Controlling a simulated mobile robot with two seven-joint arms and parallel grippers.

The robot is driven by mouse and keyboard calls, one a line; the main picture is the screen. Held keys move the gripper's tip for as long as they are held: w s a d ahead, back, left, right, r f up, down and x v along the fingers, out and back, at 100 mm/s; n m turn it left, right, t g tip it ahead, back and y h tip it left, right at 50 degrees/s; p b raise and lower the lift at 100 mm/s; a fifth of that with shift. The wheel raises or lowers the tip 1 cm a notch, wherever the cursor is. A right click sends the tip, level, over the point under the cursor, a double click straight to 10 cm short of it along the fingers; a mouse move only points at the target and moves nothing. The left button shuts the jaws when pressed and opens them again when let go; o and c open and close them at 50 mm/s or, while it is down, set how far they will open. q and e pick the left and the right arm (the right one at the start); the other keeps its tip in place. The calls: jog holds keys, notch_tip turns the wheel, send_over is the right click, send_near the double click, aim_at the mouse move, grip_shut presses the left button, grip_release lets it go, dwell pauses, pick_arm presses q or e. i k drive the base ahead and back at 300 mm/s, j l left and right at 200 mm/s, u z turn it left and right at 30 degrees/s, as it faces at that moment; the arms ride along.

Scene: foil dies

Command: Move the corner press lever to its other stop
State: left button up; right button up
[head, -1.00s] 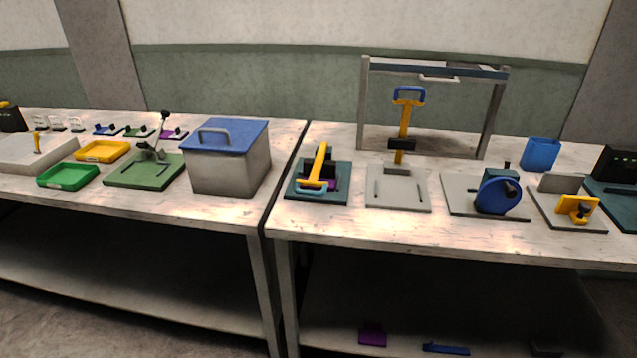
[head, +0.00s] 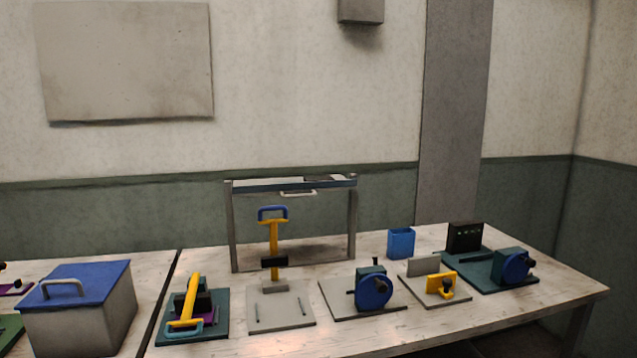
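Two lever devices stand on the right table, and I cannot tell which is the corner press. One has a yellow lever (head: 190,300) with a light-blue handle, tilted low toward the front edge, on a dark teal base (head: 215,329) with a small purple part. The other has an upright yellow lever (head: 274,240) topped by a blue handle, with a black block on its shaft, on a light grey base (head: 281,313). Neither of my grippers is in view.
To the right are a blue wheel device (head: 374,290), a yellow clamp (head: 440,286), a blue cup (head: 401,243), a black box (head: 465,237) and another blue wheel (head: 513,266). A grey frame (head: 353,225) stands behind. A blue-lidded bin (head: 82,315) is left of the table gap.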

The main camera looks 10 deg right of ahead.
aim_at(192, 303)
jog(key=u, duration=0.3)
jog(key=i+j+z, duration=0.15)
jog(key=j, duration=0.2)
jog(key=i+j+z, duration=0.15)
jog(key=j, duration=0.15)
jog(key=i, duration=0.55)
